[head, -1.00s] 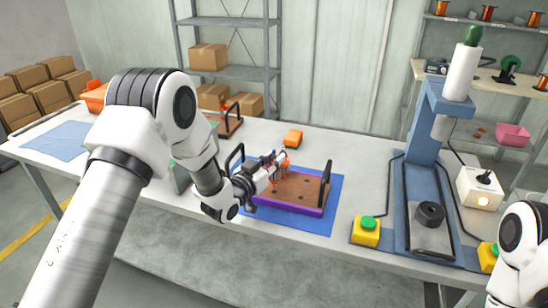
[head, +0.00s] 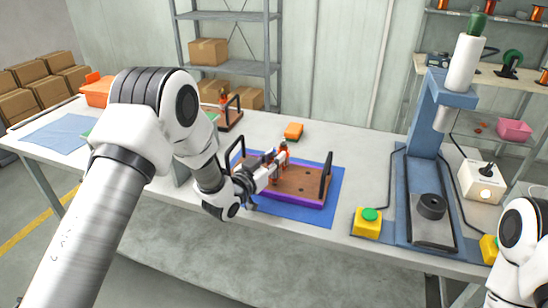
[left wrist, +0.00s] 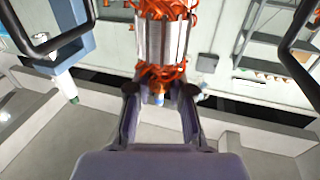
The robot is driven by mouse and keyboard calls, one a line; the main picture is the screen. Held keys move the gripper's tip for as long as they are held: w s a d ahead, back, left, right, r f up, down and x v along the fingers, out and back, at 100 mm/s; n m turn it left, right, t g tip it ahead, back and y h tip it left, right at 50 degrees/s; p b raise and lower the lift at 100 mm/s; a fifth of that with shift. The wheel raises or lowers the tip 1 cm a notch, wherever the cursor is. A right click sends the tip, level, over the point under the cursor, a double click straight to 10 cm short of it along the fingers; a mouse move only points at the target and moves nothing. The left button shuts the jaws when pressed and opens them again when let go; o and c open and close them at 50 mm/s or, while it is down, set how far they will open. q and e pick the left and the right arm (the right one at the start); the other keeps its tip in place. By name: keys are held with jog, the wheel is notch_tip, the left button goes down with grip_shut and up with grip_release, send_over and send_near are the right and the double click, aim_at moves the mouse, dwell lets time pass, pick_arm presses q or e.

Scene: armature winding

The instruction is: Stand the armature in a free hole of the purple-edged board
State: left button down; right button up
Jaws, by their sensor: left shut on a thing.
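The armature (left wrist: 162,38) has a silver core and orange copper windings. In the left wrist view it stands upright in the picture, between and beyond the fingers of my left gripper (left wrist: 160,108), which is shut on its lower end. In the head view the left gripper (head: 274,168) and the armature (head: 284,151) are over the left-middle part of the purple-edged board (head: 302,201). Several dark holes show in the brown top. My right gripper is out of view.
The board lies on a blue mat (head: 318,219) and has a black handle at each end, the right one (head: 328,175) near the gripper. A yellow box with a green button (head: 367,222) and a blue press (head: 422,180) stand right.

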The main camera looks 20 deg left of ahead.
pick_arm(q)
jog(key=shift+f+b, duration=0.4)
jog(key=shift+f, duration=0.15)
jog(key=c, duration=1)
grip_release()
jog(key=shift+o, duration=0.2)
jog(key=shift+s, duration=0.1)
jog(key=v, duration=1.1)
jog(key=shift+s+a, duration=0.15)
jog(key=shift+s, duration=0.25)
